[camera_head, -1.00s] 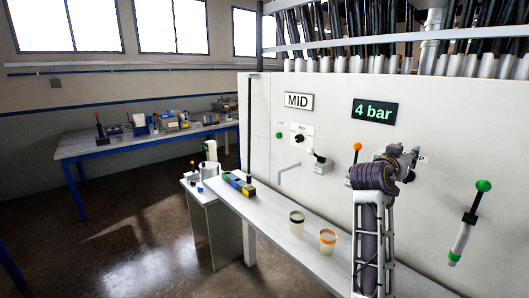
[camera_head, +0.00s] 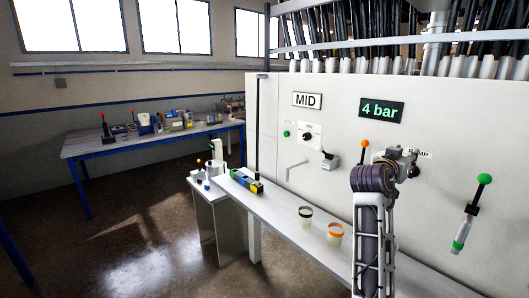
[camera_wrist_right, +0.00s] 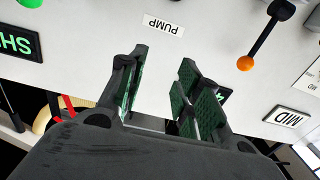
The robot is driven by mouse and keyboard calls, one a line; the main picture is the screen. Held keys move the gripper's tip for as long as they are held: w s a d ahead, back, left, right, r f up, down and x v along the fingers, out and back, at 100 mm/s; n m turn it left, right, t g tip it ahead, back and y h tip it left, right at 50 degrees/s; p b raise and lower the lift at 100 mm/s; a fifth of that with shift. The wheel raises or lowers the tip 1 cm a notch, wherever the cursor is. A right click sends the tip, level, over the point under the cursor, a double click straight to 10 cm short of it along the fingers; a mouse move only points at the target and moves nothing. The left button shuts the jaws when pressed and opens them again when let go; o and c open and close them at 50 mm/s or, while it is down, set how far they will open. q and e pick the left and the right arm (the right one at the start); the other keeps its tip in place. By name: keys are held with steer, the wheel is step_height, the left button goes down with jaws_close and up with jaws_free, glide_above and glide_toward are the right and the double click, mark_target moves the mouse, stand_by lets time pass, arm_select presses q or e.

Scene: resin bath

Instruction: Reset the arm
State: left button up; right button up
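My right arm reaches up in front of the white machine panel (camera_head: 330,100) in the head view. Its gripper (camera_head: 405,158) is near the panel, right of the orange-knobbed lever (camera_head: 364,144) and partly hidden by my own wrist. In the right wrist view, the fingers of this gripper (camera_wrist_right: 160,80) stand apart, with green pads and nothing between them. The PUMP label (camera_wrist_right: 164,25) and the orange knob (camera_wrist_right: 245,63) lie beyond the fingertips. My left gripper is not in view.
A ledge (camera_head: 275,222) below the panel carries a dark-rimmed cup (camera_head: 305,217) and an orange-rimmed cup (camera_head: 335,235). A green-knobbed lever (camera_head: 484,180) sticks out at right. A blue-legged table (camera_head: 95,148) stands at far left. The floor (camera_head: 130,235) between is clear.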

steer(key=s+a+f+n+g+y, duration=0.1)
steer(key=s+a+f+n+y, duration=0.15)
steer(key=f, duration=0.75)
steer(key=s+a+f+n+y, duration=0.2)
steer(key=s+f, duration=0.2)
steer(key=f, duration=0.6)
steer(key=s+a+f+n+g+y, duration=0.1)
steer(key=s+a+f+n+y, duration=0.15)
steer(key=f, duration=0.75)
steer(key=s+a+f+n+g+y, duration=0.2)
steer(key=s+a+f, duration=0.25)
steer(key=s, duration=0.35)
steer(key=s+a+f+n+g+y, duration=0.1)
steer(key=s+a+f+g+y, duration=0.15)
steer(key=s+f, duration=0.45)
steer(key=s+a+f+n+g+y, duration=0.2)
steer(key=s+a+f, duration=0.2)
steer(key=s, duration=0.5)
steer(key=s+f, duration=0.3)
steer(key=f, duration=3.1)
steer(key=s+d+f+g, duration=0.1)
steer(key=s+d+f, duration=0.1)
steer(key=s+f, duration=0.8)
steer(key=s+d+f+g+b, duration=0.1)
steer(key=s+d+f, duration=0.1)
steer(key=s+f, duration=0.8)
steer(key=shift+s, duration=1.15)
